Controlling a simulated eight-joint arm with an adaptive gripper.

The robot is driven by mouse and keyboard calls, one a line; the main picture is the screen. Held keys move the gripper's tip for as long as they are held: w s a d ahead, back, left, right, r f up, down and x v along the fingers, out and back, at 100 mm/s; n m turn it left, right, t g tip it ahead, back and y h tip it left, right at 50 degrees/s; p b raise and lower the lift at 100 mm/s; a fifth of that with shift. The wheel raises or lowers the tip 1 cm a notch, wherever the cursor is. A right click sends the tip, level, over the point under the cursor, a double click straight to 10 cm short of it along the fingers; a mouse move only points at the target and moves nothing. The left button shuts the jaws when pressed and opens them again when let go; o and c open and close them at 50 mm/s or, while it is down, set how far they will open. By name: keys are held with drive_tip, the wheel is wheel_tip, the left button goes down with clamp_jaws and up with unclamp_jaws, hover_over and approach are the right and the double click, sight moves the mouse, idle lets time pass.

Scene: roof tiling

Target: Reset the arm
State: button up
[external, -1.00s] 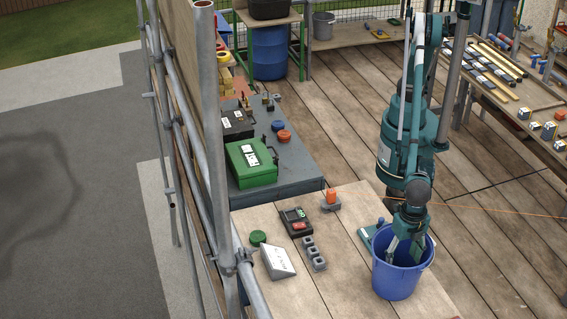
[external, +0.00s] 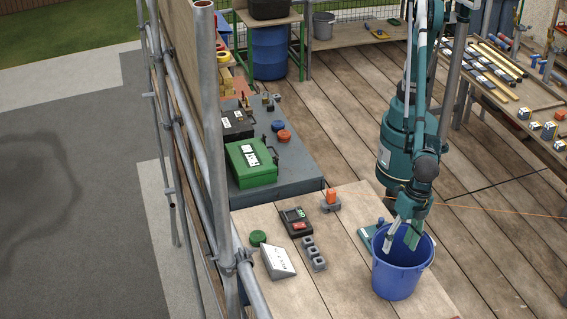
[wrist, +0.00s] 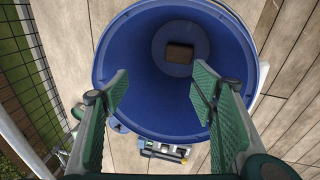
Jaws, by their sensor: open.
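My gripper (external: 402,243) is open and empty, with its fingertips at the mouth of the blue bucket (external: 397,281). In the wrist view my gripper (wrist: 160,95) has its two green ribbed fingers spread apart over the bucket (wrist: 112,50). A brown block (wrist: 179,54) lies on the bucket's floor, well below the fingertips. My arm comes down from the upper right in the external view.
The bucket stands at the right of a wooden bench (external: 345,275). A grey wedge (external: 278,262), a dark device (external: 297,221) and an orange-topped item (external: 331,199) lie to its left. A green box (external: 251,163) sits behind. A scaffold pole (external: 217,150) rises at left.

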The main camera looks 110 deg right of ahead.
drive_tip(key=w+d+r+m, duration=0.1)
drive_tip(key=w+d+r, duration=0.2)
drive_tip(key=d, duration=0.3)
drive_tip(key=w+d+r+m+t, duration=0.1)
drive_tip(key=w+d+r, duration=0.15)
drive_tip(key=d, duration=0.35)
drive_tip(key=w+d+r+m, duration=0.1)
drive_tip(key=w+d+r, duration=0.1)
drive_tip(key=d+r, duration=0.3)
drive_tip(key=w+d+r+m+t, duration=0.1)
drive_tip(key=d+r+m, duration=0.2)
drive_tip(key=d, duration=0.9)
drive_tip(key=w+d+r+m, duration=0.1)
drive_tip(key=d+r+m, duration=0.1)
drive_tip(key=d, duration=1.1)
drive_tip(key=s+d+r+m+t, duration=0.1)
drive_tip(key=s+d+m, duration=0.2)
drive_tip(key=d, duration=0.7)
drive_tip(key=s+d+m, duration=0.2)
drive_tip(key=s+d, duration=0.1)
drive_tip(key=d, duration=0.7)
drive_tip(key=s+d+f+m+t, duration=0.1)
drive_tip(key=s+d+f+m, duration=0.1)
drive_tip(key=s+d, duration=0.4)
drive_tip(key=s+d+f+m+t, duration=0.1)
drive_tip(key=s+d+m, duration=0.3)
drive_tip(key=d, duration=0.5)
drive_tip(key=shift+s+f+h, duration=0.4)
drive_tip(key=shift+s+f, duration=0.4)
drive_tip(key=shift+s, duration=0.05)
